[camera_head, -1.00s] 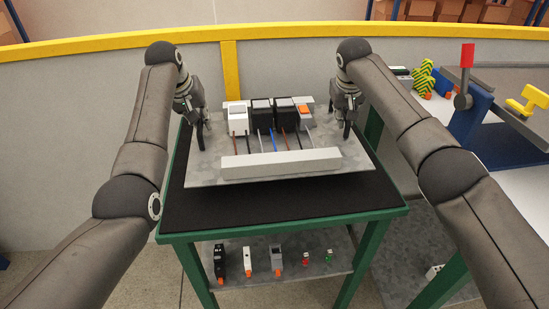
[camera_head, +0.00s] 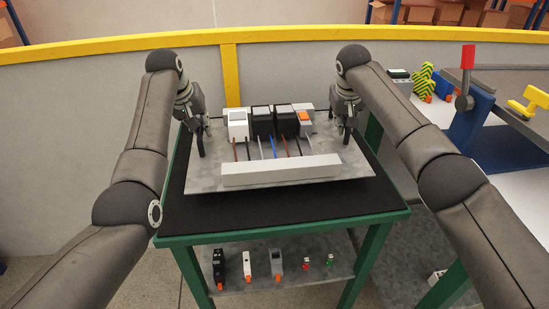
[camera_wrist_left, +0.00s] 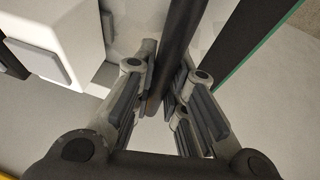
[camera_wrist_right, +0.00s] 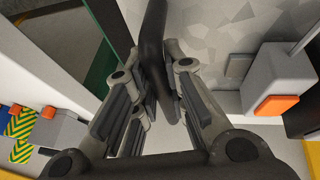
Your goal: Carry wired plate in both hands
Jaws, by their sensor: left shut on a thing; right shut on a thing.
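The wired plate (camera_head: 205,172) is a grey metal sheet over the black top of a green-framed table. It carries a white module (camera_head: 237,126), black modules (camera_head: 263,123), a grey module with an orange part (camera_head: 305,120), coloured wires and a long light grey duct (camera_head: 280,170). Black upright handles stand near its left and right edges. My left gripper (camera_head: 198,128) is shut on the left handle (camera_wrist_left: 178,45). My right gripper (camera_head: 345,116) is shut on the right handle (camera_wrist_right: 153,45). Whether the plate touches the mat is hard to tell.
The table's black top (camera_head: 280,208) shows bare in front of the plate. Several small parts lie on its lower shelf (camera_head: 300,270). A low wall with a yellow rail (camera_head: 120,40) is behind. A bench with a blue, red-handled device (camera_head: 467,118) stands at right.

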